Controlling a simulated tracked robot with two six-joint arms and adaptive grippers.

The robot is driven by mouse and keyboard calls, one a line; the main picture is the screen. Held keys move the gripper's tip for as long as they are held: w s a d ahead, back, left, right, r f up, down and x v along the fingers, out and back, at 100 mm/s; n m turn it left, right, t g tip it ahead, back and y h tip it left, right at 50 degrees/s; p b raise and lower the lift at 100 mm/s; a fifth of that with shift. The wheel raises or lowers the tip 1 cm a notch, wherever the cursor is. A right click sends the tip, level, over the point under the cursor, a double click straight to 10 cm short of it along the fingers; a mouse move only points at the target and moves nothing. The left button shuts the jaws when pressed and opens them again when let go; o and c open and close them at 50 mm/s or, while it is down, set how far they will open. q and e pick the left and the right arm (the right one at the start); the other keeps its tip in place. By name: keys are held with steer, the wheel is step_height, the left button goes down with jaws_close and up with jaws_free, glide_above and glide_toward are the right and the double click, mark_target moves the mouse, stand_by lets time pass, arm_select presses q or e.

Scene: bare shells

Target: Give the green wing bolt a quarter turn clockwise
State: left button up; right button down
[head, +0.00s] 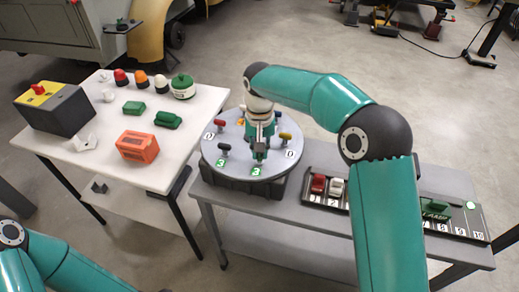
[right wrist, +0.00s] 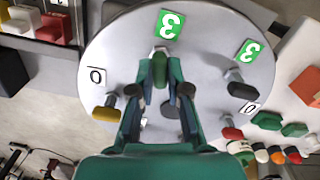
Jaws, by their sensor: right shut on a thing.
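A round grey disc (head: 222,170) carries several wing bolts. The green wing bolt (right wrist: 159,68) stands by a green label marked 3 (right wrist: 168,24), its handle pointing along the line towards that label in the right wrist view. My right gripper (right wrist: 159,90) is shut on the green wing bolt, a fingertip on each side of it. In the head view my right gripper (head: 259,142) comes down from above onto the front of the disc and mostly hides the bolt. My left gripper is out of view; only part of my left arm shows at lower left.
Near the gripper stand a yellow bolt (right wrist: 105,110), a dark bolt (right wrist: 241,89) and a red bolt (right wrist: 231,133). A white table (head: 60,150) with a yellow-topped box (head: 55,108) and an orange block (head: 137,147) is left. A numbered rack (head: 470,222) lies right.

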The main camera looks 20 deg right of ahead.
steer(key=shift+w+r+m, duration=0.1)
steer(key=shift+m, duration=1.6)
steer(key=c, duration=1.1)
jaws_free()
steer(key=shift+c, duration=0.2)
step_height(320, 180, up, 12)
